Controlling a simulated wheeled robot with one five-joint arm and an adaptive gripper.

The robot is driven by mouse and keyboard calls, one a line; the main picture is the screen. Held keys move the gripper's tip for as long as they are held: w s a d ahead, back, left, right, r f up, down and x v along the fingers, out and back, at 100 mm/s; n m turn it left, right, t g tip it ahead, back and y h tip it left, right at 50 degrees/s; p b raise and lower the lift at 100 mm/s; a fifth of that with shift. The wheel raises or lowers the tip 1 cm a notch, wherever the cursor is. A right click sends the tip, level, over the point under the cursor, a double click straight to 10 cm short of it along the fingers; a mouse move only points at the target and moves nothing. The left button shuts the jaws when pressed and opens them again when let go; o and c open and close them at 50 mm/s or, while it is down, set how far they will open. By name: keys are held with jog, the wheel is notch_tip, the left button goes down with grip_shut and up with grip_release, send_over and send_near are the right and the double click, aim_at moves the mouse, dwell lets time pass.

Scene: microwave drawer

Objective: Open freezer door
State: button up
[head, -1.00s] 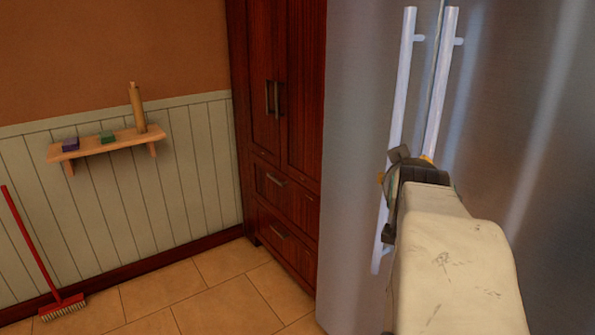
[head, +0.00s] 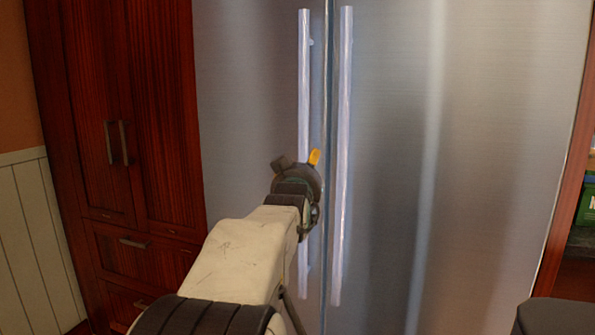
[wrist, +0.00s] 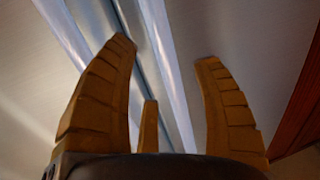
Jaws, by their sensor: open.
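The steel fridge-freezer (head: 245,110) fills the middle of the head view, with two tall shut doors and a dark seam between them. A long left handle (head: 305,80) and a long right handle (head: 346,100) stand upright beside the seam. My gripper (head: 298,160) is in front of the left handle at about mid-height and covers part of it. In the wrist view its yellow fingers (wrist: 168,62) are spread and empty. A pale handle bar (wrist: 166,60) runs between them, beyond the tips. I cannot tell whether they touch it.
A dark red wooden cabinet (head: 165,130) with doors and drawers stands left of the fridge. A wooden frame with shelves (head: 575,260) is at the right edge. Pale wall panelling (head: 35,240) shows at far left.

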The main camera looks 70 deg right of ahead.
jog(key=shift+x, duration=2.85)
grip_shut()
